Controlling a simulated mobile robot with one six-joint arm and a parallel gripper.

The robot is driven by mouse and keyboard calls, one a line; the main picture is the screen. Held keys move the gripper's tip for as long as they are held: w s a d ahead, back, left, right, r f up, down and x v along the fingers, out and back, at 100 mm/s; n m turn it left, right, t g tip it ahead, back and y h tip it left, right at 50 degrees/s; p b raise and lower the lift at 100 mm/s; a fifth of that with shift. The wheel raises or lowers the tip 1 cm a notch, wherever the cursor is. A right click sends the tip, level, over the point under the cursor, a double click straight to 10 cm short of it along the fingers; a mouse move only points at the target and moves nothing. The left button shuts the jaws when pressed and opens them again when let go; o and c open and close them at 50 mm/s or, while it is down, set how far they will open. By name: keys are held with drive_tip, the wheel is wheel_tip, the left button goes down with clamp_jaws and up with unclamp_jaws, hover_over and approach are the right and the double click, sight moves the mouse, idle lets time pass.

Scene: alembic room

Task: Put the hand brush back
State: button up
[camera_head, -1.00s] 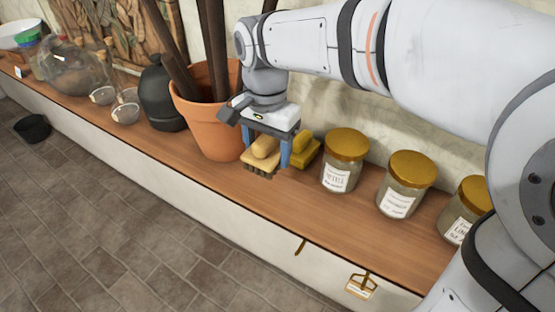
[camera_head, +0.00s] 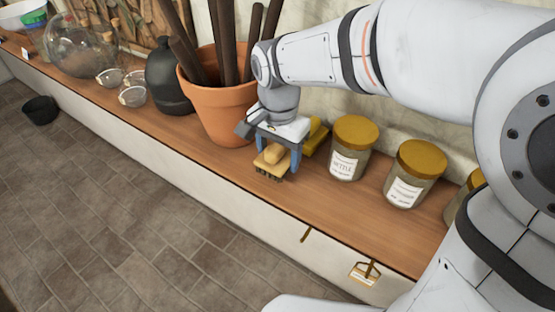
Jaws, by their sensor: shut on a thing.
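The hand brush (camera_head: 268,164) has a pale wooden body and dark bristles pointing down. My gripper (camera_head: 279,160) points down and its blue fingers are shut on the brush from both sides. The brush is level, over the front half of the brown wooden shelf (camera_head: 205,155). I cannot tell whether its bristles touch the wood. A yellow object (camera_head: 316,138) stands just behind and right of my gripper, partly hidden by it.
A terracotta pot (camera_head: 222,110) with dark poles stands close behind left. Lidded, labelled jars (camera_head: 347,160) line the shelf to the right. A dark bottle (camera_head: 168,80) and glassware are farther left. A tag (camera_head: 364,272) hangs on the front wall. Bare shelf shows before the pot.

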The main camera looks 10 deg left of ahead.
sight(278, 166)
drive_tip(key=shift+f, duration=1.85)
drive_tip(key=shift+f, duration=0.2)
drive_tip(key=o, duration=1)
drive_tip(key=shift+r, duration=0.1)
wheel_tip(278, 166, up, 12)
drive_tip(key=shift+r, duration=0.15)
